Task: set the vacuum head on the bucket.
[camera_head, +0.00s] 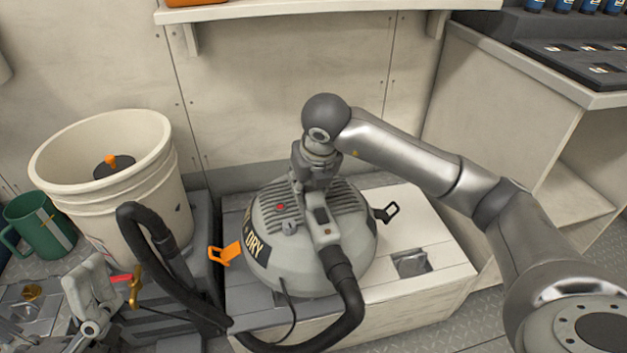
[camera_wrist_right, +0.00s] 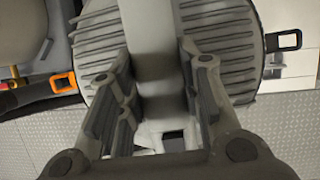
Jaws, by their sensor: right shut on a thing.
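The vacuum head (camera_head: 310,245) is a grey ribbed dome with a "DRY" label, an orange latch on its left and a dark latch on its right. It sits at or just over the pale bench top; I cannot tell whether it touches. My right gripper (camera_head: 318,185) is shut on its top handle from above. The handle also shows between the fingers in the right wrist view (camera_wrist_right: 152,75). The cream bucket (camera_head: 155,190) stands upright and open at the left, apart from the head. A dark piece with an orange knob (camera_head: 112,165) shows inside it.
A black hose (camera_head: 345,310) runs from the head and loops left in front of the bucket. A green mug (camera_head: 40,225) stands left of the bucket. A shelf (camera_head: 320,8) overhangs the back wall. The pale bench (camera_head: 430,285) is clear right of the head.

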